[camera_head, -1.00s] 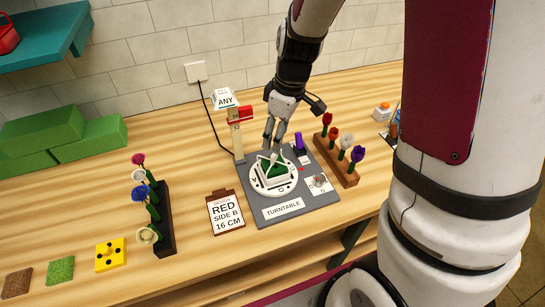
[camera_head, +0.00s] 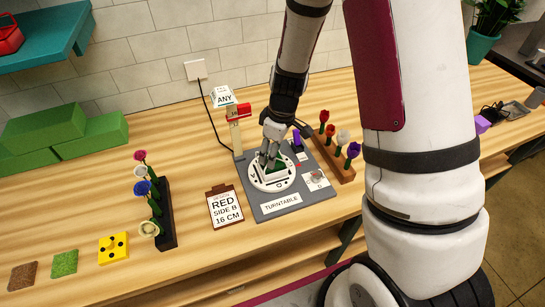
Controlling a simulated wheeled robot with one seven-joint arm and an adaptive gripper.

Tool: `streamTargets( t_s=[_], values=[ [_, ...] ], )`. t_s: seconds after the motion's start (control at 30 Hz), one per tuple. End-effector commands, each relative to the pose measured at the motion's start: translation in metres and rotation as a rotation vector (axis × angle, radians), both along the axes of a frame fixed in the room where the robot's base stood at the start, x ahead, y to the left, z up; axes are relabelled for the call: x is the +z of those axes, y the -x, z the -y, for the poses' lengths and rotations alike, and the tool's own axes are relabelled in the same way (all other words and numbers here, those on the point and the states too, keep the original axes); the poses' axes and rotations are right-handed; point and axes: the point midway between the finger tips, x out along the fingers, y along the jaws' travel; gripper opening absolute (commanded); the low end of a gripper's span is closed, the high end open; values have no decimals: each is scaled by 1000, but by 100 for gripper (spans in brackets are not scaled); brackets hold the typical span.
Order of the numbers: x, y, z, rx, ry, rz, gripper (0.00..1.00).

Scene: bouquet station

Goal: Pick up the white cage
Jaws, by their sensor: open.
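The white cage (camera_head: 281,169) is a small white frame over a green block. It sits on the round white turntable disc (camera_head: 262,184), which is set in a grey board labelled TURNTABLE. My gripper (camera_head: 270,162) is open and points down at the cage from above. Its fingers overlap the cage in the picture and hide part of it. I cannot tell whether they touch it.
A post with a red top (camera_head: 238,112) stands behind the board's left corner. A wooden rack of flowers (camera_head: 335,160) is close on the right, with a purple item (camera_head: 297,138) nearer.

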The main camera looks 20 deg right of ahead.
Motion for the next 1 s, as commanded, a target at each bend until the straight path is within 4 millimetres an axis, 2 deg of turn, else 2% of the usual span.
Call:
streamTargets(
  t_s=[0.1,0.13,0.3,0.77,1.0],
  values=[
    [0,0,0,0,0,0,50],
    [0,0,0,0,0,0,45],
    [0,0,0,0,0,0,7],
    [3,0,0,-1,-1,-1,7],
    [21,-2,0,0,0,3,7]
  ],
)
